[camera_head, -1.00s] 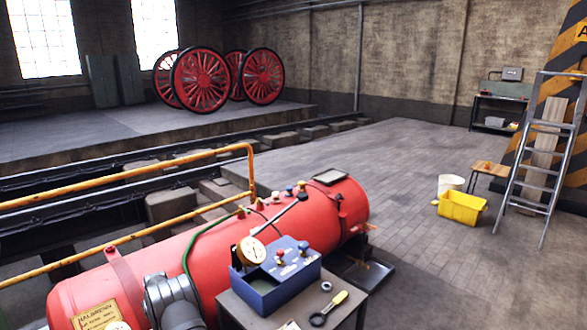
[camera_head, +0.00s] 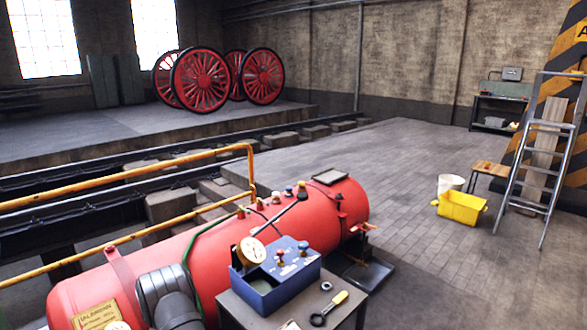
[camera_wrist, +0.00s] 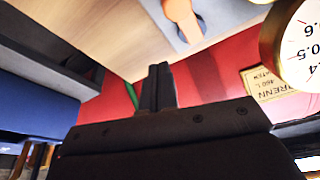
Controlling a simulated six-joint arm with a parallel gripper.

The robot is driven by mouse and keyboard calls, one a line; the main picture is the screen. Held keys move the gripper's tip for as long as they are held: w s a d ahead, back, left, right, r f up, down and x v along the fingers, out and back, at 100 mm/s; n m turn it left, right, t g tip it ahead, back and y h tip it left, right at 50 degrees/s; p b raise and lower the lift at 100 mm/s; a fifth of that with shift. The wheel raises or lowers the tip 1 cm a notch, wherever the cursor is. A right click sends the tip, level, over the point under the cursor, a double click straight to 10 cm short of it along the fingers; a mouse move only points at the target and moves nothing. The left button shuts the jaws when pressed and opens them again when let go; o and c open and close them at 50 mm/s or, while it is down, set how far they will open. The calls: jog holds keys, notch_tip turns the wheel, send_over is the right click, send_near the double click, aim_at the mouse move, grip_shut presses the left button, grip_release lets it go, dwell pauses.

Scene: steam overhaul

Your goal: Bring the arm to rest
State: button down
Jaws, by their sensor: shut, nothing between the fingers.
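My gripper (camera_wrist: 158,88) shows in the wrist view with its dark fingers together and nothing between them. Past the fingertips lie the red tank (camera_wrist: 200,78) and a pale wooden surface with an orange part (camera_wrist: 183,18) on it. In the head view a grey part of my arm (camera_head: 168,293) stands in front of the red tank (camera_head: 225,240) at the bottom; my gripper cannot be made out there.
A blue box (camera_head: 283,278) with a dial gauge (camera_head: 250,251) sits on a small table, beside a yellow-handled tool (camera_head: 328,308). A yellow railing (camera_head: 130,175) runs behind the tank.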

jog(key=s+r+m+h, duration=0.2)
jog(key=s+r+m, duration=0.3)
jog(key=r, duration=0.4)
jog(key=shift+w+d+f+n+y, duration=0.1)
jog(key=shift+w+f+n+y, duration=0.15)
jog(key=shift+w+f+n, duration=0.8)
jog(key=shift+w+d+f+y, duration=0.15)
jog(key=shift+w+f, duration=0.3)
jog(key=shift+f, duration=1.35)
jog(key=shift+w+f+n+y, duration=0.3)
jog(key=shift+w+f+n, duration=0.35)
jog(key=shift+f, duration=0.75)
jog(key=shift+w+a+f+n+y, duration=0.15)
jog(key=shift+w+f+n+y, duration=0.15)
jog(key=shift+n, duration=0.45)
jog(key=shift+w+a+f+n+y, duration=0.1)
jog(key=shift+w+a+n+y, duration=0.2)
jog(key=shift+n, duration=0.5)
jog(key=shift+w+a+f+n+y, duration=0.1)
jog(key=shift+w+f+n+y, duration=0.1)
jog(key=shift+w+n, duration=0.4)
jog(key=shift+w+a, duration=0.6)
jog(key=shift+a, duration=0.15)
jog(key=shift+w+a+r, duration=0.2)
jog(key=shift+w+a, duration=0.05)
jog(key=v, duration=0.9)
jog(key=shift+r, duration=0.35)
